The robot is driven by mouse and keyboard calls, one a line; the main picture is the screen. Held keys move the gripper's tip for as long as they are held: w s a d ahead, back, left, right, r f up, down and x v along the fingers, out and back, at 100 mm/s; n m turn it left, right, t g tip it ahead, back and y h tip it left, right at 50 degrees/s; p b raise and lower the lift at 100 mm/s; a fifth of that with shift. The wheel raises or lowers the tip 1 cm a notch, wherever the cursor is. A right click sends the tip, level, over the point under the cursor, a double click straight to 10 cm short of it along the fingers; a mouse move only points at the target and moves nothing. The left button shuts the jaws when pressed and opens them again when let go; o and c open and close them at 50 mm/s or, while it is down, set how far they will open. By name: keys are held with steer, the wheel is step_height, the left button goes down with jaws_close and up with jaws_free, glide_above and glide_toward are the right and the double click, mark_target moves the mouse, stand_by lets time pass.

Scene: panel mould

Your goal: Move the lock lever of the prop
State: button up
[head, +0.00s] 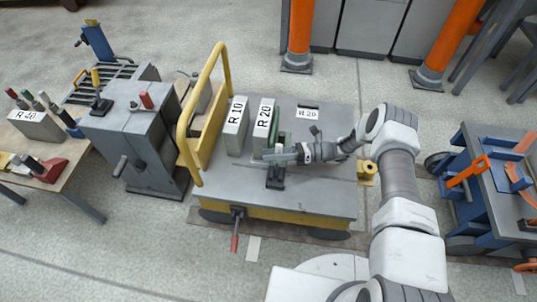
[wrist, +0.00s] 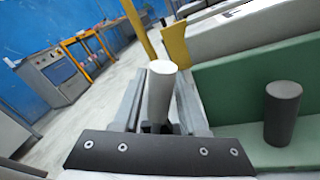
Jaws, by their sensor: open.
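My gripper (head: 282,155) is low over the grey top of the yellow trolley, in front of the block marked R 20 (head: 264,125). In the wrist view my gripper (wrist: 158,105) is open. A pale grey upright cylinder (wrist: 160,90) stands between its two fingers, with a visible gap on the right; I cannot tell if it touches either finger. A green part (wrist: 260,90) with a short dark peg (wrist: 282,112) lies just right of the fingers. I cannot tell for sure which of these is the prop's lock lever. The gripper hides what lies beneath the cylinder.
The trolley (head: 300,205) has a yellow rail (head: 187,130) at left and a block marked R 10 (head: 236,125). A grey cabinet (head: 140,140) stands left, a blue cart (head: 490,190) right. Orange posts (head: 302,28) rise behind. The trolley's front right top is clear.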

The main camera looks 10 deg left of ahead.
steer(key=shift+s+a, duration=0.2)
steer(key=shift+a, duration=0.35)
jaws_close()
stand_by(1.1)
